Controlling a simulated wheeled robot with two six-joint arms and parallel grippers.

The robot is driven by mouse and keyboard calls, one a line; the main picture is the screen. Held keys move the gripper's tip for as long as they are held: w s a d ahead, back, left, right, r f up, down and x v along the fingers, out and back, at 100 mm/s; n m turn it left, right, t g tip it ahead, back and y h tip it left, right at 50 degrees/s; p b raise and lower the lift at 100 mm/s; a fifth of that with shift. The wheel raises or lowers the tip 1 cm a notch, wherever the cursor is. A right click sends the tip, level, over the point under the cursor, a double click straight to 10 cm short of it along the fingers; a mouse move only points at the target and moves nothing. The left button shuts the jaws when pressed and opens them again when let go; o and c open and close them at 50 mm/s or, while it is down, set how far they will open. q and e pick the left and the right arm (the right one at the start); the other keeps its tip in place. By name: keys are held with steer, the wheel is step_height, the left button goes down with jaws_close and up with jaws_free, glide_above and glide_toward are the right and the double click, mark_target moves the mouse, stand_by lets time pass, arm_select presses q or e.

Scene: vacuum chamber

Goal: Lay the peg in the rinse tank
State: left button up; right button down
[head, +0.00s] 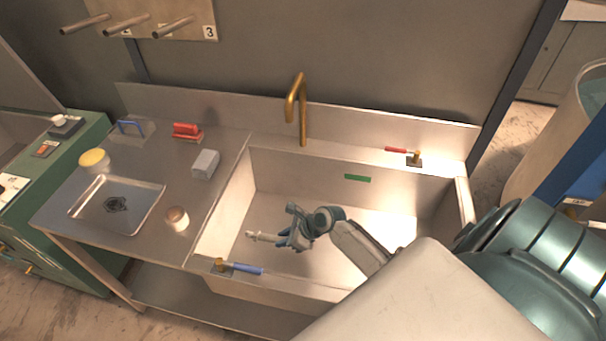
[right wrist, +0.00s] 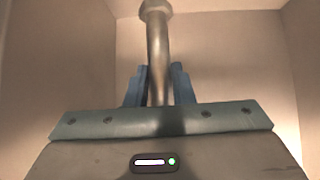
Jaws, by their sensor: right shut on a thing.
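The rinse tank is the wide metal basin (head: 330,174) in the middle of the bench, with a green label on its back wall. My right gripper (head: 284,241) is inside the tank's outline, reaching in from the right, shut on the peg (head: 262,237). The peg is a pale metal rod with a wider collared end, pointing left in the head view. In the right wrist view the peg (right wrist: 157,50) stands out between the two blue fingers (right wrist: 159,86). I cannot tell whether the peg touches the tank floor. My left gripper is not in view.
A brass tap (head: 302,105) rises behind the tank. A red-handled valve (head: 402,152) sits at the back right rim, a blue-handled valve (head: 238,267) at the front left rim. Left on the bench are a metal tray (head: 151,205), a grey block (head: 205,164) and a small jar (head: 176,218).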

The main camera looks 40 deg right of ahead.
steer(key=shift+s+d+f, duration=0.25)
steer(key=shift+d+f, duration=0.25)
steer(key=shift+f, duration=0.05)
steer(key=shift+s+d+f, duration=0.25)
steer(key=shift+d+f, duration=0.2)
steer(key=shift+f, duration=4.9)
steer(key=shift+f, duration=0.6)
steer(key=c, duration=1.3)
jaws_free()
steer(key=shift+o, duration=0.2)
steer(key=shift+r, duration=0.15)
